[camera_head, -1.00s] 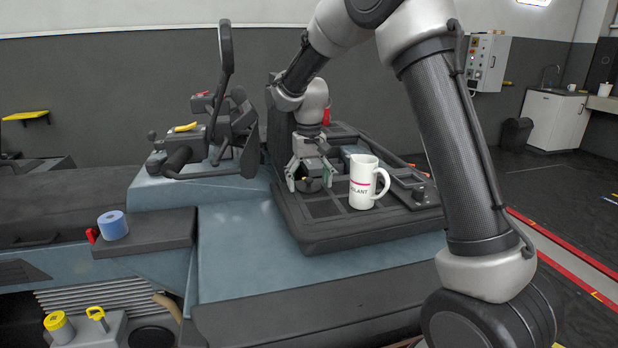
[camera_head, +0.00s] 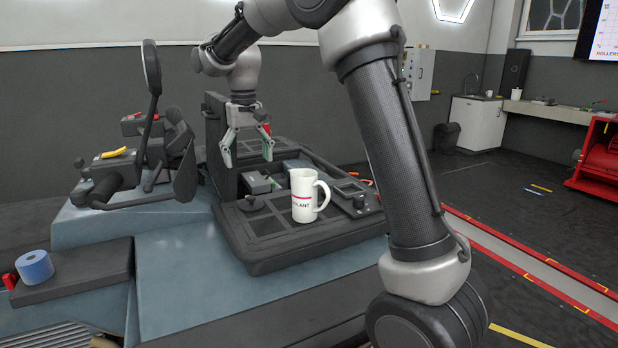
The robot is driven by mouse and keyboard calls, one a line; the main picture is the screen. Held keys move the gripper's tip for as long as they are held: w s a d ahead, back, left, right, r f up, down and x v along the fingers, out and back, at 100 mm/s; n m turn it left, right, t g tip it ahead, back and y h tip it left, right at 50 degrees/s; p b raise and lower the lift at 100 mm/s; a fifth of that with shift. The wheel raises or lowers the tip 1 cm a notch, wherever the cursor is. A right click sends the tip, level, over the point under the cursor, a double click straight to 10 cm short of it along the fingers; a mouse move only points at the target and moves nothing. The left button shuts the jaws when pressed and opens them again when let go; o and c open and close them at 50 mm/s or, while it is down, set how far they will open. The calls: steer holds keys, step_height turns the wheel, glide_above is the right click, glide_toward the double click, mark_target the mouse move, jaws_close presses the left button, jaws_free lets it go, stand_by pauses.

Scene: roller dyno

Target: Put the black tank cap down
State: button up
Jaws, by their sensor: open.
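The black tank cap (camera_head: 251,204) is a small dark round piece with a raised knob. It sits on the black tray-like deck (camera_head: 262,262) of the machine, to the left of a white mug (camera_head: 303,197) and apart from it. My gripper (camera_head: 247,157) hangs above and behind the cap, fingers pointing down and spread wide. Nothing is between its fingers, and it does not touch the cap. The cap's exact underside contact is too small to make out.
A grey box-like part (camera_head: 258,182) stands behind the cap. A steering wheel (camera_head: 151,68) and a seat-side console with a yellow piece (camera_head: 114,153) are to the left. A blue roll (camera_head: 35,267) lies on a ledge at the far left.

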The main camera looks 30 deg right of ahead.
steer(key=s+d+r+t, duration=0.1)
steer(key=s+d+r, duration=0.2)
steer(key=s+d, duration=0.35)
steer(key=s+d+r+t, duration=0.1)
steer(key=s+d+r, duration=0.15)
steer(key=s, duration=0.75)
steer(key=s+d+f+t, duration=0.1)
steer(key=s+d+f, duration=0.2)
steer(key=s, duration=0.5)
steer(key=s+d+f+t, duration=0.1)
steer(key=s+d+f, duration=0.2)
steer(key=s, duration=0.6)
steer(key=shift+s+f, duration=0.3)
steer(key=shift+r, duration=0.6)
